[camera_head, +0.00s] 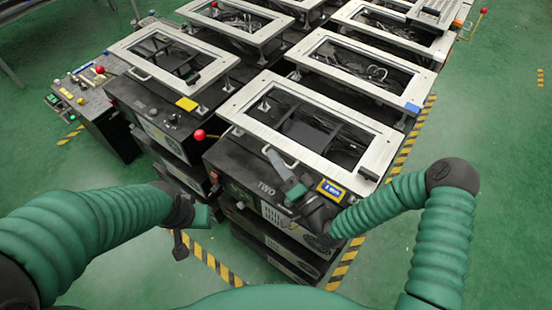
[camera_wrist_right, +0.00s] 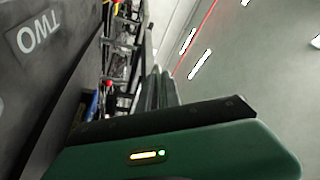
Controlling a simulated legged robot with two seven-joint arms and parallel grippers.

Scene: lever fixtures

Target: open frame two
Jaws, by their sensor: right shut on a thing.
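Frame two (camera_head: 340,106) is a silver rectangular frame with an open middle. It lies over a black box (camera_head: 240,160) marked TWO, about level like its neighbours. A pale handle (camera_head: 284,162) is on its near side. My right gripper (camera_head: 275,158) is at this handle and shut on it; the fingers partly hide it. In the right wrist view the fingers (camera_wrist_right: 155,88) point away beside the dark box face with the TWO label (camera_wrist_right: 38,34). My left gripper (camera_head: 187,226) hangs to the left of the box, apart from it; its jaws are not clear.
A red-ball lever (camera_head: 199,135) stands out at the box's left corner. A blue and yellow tag (camera_head: 330,189) is by the frame's near right corner. Similar framed boxes (camera_head: 170,65) stand left and behind. Green floor (camera_head: 480,110) is free at the right, past striped tape.

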